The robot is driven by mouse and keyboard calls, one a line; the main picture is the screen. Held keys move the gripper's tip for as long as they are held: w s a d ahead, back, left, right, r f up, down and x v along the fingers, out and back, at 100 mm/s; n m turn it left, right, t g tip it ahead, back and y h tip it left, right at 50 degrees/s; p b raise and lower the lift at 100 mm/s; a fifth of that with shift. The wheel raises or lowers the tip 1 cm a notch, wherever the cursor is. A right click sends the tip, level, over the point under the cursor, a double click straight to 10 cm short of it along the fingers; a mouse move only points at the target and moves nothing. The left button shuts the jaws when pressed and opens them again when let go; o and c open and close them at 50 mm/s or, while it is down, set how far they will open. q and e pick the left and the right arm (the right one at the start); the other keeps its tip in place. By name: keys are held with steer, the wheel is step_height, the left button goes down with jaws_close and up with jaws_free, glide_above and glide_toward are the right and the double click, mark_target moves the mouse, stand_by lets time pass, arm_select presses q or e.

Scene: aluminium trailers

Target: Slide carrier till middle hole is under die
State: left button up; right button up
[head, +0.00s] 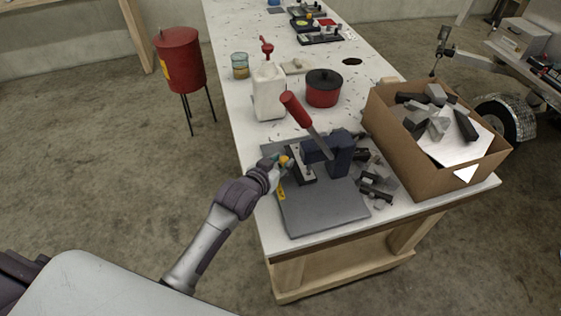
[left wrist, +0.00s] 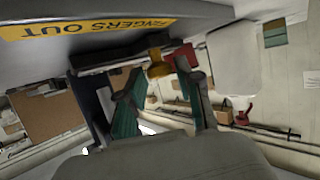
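The carrier (head: 301,165), a dark narrow slide with light spots, lies on the grey base plate (head: 325,212) of a dark blue press (head: 341,154) with a red lever (head: 296,110). A yellow-orange knob (head: 284,160) is at the carrier's near left end. My left gripper (head: 277,165) is at that knob. In the left wrist view its two green-padded fingers (left wrist: 167,77) are apart, with the knob (left wrist: 157,64) at the tips between them. I cannot tell whether they touch it. The die and the hole under it are hidden by the press head. My right gripper is out of view.
A cardboard box (head: 385,130) of metal offcuts stands right of the press, with loose dark pieces (head: 376,188) beside the plate. A white jug (head: 268,98) and red pot (head: 322,92) stand behind. A yellow FINGERS OUT label (left wrist: 90,28) shows on the plate's edge.

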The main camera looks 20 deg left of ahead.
arm_select(q)
jaws_close()
steer(key=s+d, duration=0.1)
steer(key=s+p, duration=0.1)
steer(key=s+d+p, duration=0.1)
steer(key=s, duration=0.1)
steer(key=shift+d, duration=0.35)
steer(key=shift+s+d, duration=0.1)
steer(key=shift+s, duration=0.1)
steer(key=shift+w, duration=0.15)
steer(key=shift+o, duration=2.4)
jaws_free()
steer(key=v, duration=1.2)
